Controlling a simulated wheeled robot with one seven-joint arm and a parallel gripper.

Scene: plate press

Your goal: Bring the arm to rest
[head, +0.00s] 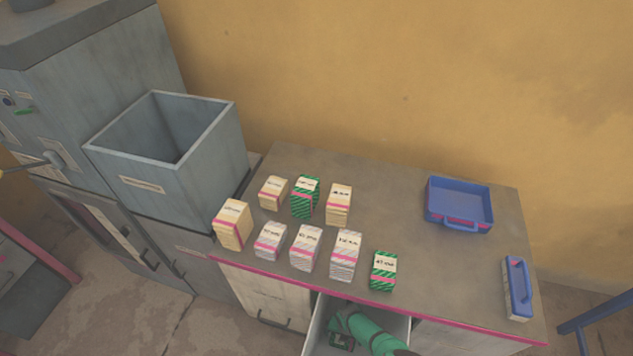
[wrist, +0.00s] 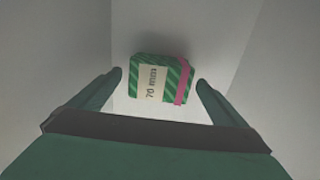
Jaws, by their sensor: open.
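My gripper (head: 342,338) is a green arm end that reaches down into an open drawer (head: 405,325) at the front of the counter. In the wrist view my gripper (wrist: 160,88) has its two green fingers apart. A green striped block (wrist: 161,79) with a cream label and a pink band lies on the drawer's pale floor, beyond and between the fingertips. The fingers do not appear to touch it. In the head view this block is hidden by my arm and the drawer front.
Several banded, labelled blocks (head: 305,248) stand in rows on the grey counter (head: 400,190). A grey open bin (head: 180,185) is at left. A blue open case (head: 462,224) and a blue-handled brush-like item (head: 516,288) are at right. The counter's right middle is clear.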

